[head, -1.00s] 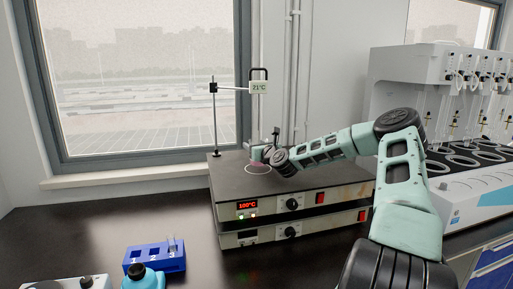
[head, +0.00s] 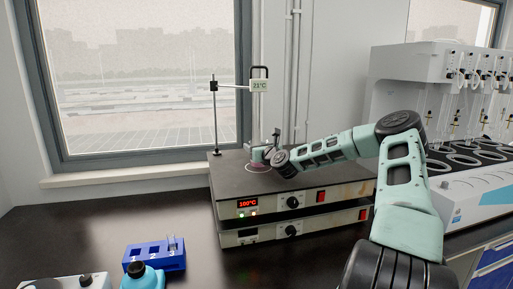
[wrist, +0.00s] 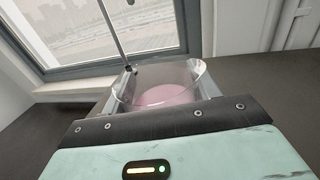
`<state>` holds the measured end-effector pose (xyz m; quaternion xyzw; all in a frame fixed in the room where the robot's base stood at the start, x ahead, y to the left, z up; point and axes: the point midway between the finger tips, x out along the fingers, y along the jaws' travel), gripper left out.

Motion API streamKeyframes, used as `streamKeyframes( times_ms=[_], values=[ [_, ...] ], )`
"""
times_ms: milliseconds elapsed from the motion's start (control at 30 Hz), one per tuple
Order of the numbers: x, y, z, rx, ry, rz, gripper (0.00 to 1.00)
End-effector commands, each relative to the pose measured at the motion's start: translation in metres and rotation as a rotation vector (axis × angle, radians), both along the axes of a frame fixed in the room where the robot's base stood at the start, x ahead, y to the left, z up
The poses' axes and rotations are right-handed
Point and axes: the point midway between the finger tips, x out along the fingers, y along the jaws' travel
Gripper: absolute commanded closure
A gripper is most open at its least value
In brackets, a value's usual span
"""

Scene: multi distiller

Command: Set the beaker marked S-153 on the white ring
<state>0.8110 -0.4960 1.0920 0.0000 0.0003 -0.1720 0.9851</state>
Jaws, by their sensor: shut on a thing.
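My gripper (head: 263,154) is shut on a clear glass beaker with pink liquid, low over the back left of the hot plate's dark top (head: 310,181). In the wrist view the beaker (wrist: 166,96) is between the fingers and looks about upright; its marking cannot be read. In the head view the beaker is small and mostly hidden by the gripper. The white ring lies on the plate under the beaker and is largely covered now. I cannot tell whether the beaker's base touches the plate.
The hot plate's red display (head: 248,204) reads 100°C, with a second unit beneath. A stand rod (head: 215,120) holds a 21°C sensor box (head: 260,85) above the gripper.

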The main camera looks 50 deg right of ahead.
Motion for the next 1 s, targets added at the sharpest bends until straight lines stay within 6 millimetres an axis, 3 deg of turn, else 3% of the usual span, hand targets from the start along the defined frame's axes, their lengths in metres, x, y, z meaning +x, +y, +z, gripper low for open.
streamKeyframes(
  times_ms=[600,633,700,1000],
  values=[
    [0.0,0.0,-0.011,0.0,-0.001,-0.001,0.72],
    [0.0,0.0,-0.01,-0.001,-0.002,-0.001,0.34],
    [0.0,0.0,-0.009,0.0,-0.001,-0.001,0.15],
    [-0.001,0.0,-0.011,0.0,0.001,0.0,0.14]
  ],
)
